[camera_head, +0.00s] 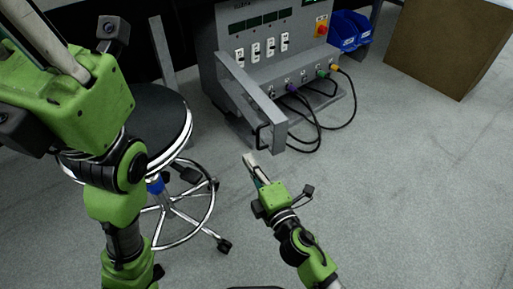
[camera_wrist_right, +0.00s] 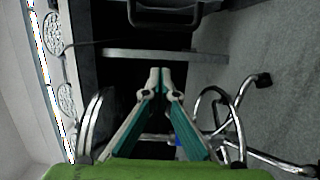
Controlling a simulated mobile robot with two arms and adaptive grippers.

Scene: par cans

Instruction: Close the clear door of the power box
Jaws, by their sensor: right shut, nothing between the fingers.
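The power box (camera_head: 262,45) is a grey cabinet with switches and sockets on its front. Its clear door (camera_head: 279,135) stands open, its grey frame jutting out toward me, with a black handle (camera_head: 262,136) on it. In the right wrist view the handle (camera_wrist_right: 165,12) is at the top, and a grey bar (camera_wrist_right: 165,54), apparently the door frame, lies just beyond the fingertips. My right gripper (camera_head: 249,160) is shut and empty, just below and left of the door's near end. My left gripper (camera_head: 38,38) is raised at the upper left, its fingertips cut off by the picture edge.
A black stool (camera_head: 150,118) with chrome legs stands left of the door, close to my arms. Cables (camera_head: 318,128) loop from the sockets to the floor. Blue bins (camera_head: 349,30) and a brown box (camera_head: 447,42) are at the right. The floor at the right is clear.

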